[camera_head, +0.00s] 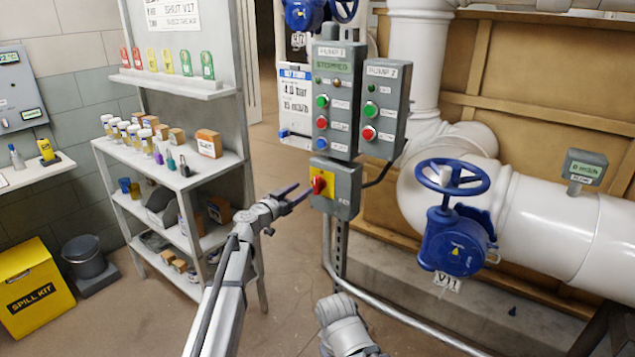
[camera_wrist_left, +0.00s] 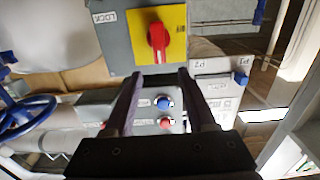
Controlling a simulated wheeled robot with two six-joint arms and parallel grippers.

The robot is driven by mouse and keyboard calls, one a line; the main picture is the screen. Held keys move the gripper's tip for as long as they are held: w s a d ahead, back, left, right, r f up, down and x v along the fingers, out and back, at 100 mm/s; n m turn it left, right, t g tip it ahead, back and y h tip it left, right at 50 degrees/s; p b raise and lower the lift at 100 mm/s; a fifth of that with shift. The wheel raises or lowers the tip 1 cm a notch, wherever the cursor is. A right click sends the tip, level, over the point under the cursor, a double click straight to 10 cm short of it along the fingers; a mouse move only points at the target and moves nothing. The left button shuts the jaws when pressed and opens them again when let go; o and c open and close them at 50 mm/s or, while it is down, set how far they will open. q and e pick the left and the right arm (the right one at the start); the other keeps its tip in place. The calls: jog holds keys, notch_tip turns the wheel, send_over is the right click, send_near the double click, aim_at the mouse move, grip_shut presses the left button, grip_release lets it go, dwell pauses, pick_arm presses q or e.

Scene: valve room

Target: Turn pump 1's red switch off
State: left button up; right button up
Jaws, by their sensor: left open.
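The red rotary switch (camera_head: 319,185) sits on a yellow plate on a small grey box (camera_head: 346,190) below the pump 1 panel (camera_head: 336,95). The panel's green display reads STOPPED. In the left wrist view the switch (camera_wrist_left: 158,42) shows close up, its handle roughly upright in the picture on the yellow plate (camera_wrist_left: 177,22). My left gripper (camera_head: 296,197) is open and empty, just left of the switch box. In the wrist view its two fingers (camera_wrist_left: 160,80) point toward the switch, apart from it.
A second pump panel (camera_head: 384,108) hangs to the right. A blue valve wheel (camera_head: 451,177) and white pipe (camera_head: 545,225) stand further right. A shelf (camera_head: 175,180) with bottles and boxes is at left. A metal rail (camera_head: 385,308) runs low in front.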

aim_at(314, 180)
pick_arm(q)
jog(key=x, duration=0.7)
jog(key=shift+w+d, duration=0.15)
grip_shut()
dwell(0.4)
